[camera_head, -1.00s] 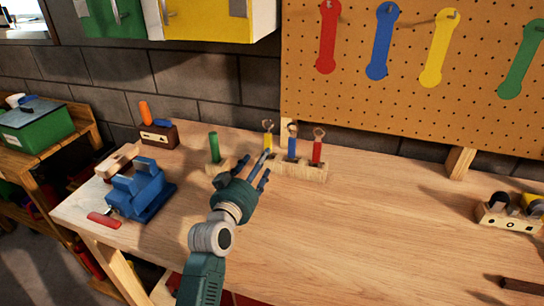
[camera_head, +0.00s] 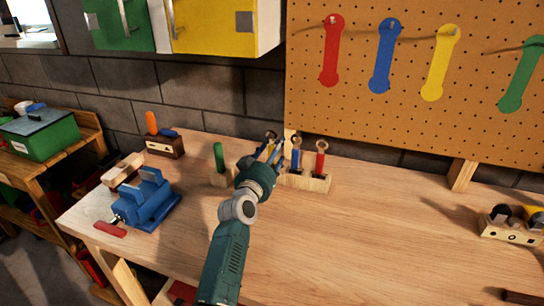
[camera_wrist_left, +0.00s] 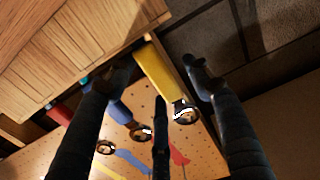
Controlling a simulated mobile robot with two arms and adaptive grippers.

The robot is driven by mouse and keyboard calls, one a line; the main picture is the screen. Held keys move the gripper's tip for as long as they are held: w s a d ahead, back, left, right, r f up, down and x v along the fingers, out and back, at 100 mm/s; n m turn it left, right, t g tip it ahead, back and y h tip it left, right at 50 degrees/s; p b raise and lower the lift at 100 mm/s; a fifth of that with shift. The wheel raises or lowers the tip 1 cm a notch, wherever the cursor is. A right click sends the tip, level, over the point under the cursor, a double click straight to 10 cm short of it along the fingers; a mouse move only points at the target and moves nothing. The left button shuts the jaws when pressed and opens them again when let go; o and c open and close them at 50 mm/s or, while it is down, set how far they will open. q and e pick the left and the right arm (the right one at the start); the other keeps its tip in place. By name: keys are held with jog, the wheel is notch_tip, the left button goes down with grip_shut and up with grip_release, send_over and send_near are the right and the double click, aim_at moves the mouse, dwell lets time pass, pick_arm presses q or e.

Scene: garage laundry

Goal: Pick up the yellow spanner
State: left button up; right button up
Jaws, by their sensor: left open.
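The yellow spanner (camera_head: 270,136) stands upright in a wooden block (camera_head: 308,181) on the workbench, with its ring end up. In the head view my left gripper (camera_head: 273,152) hides most of it. In the left wrist view the yellow handle (camera_wrist_left: 158,70) and its metal ring end show between the spread dark fingers of my left gripper (camera_wrist_left: 158,78). The gripper is open and not closed on it; whether a finger touches it I cannot tell. A blue spanner (camera_head: 296,158) and a red spanner (camera_head: 320,160) stand just to the right. My right gripper is not in view.
A green-handled tool (camera_head: 219,158) stands left of my gripper. A blue vise (camera_head: 148,200) is at the bench's left. A pegboard (camera_head: 390,115) with coloured spanner shapes rises behind. The bench's middle right is clear.

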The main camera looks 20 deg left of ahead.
aim_at(274, 132)
pick_arm(q)
jog(key=shift+r, duration=0.1)
jog(key=c, duration=1.3)
jog(key=shift+s+r, duration=0.2)
jog(key=shift+r, duration=0.25)
notch_tip(274, 132, up, 6)
jog(key=shift+b, duration=0.35)
jog(key=s+b, duration=0.2)
jog(key=s, duration=1.7)
jog(key=shift+s+a, duration=0.3)
jog(key=shift+a, duration=0.05)
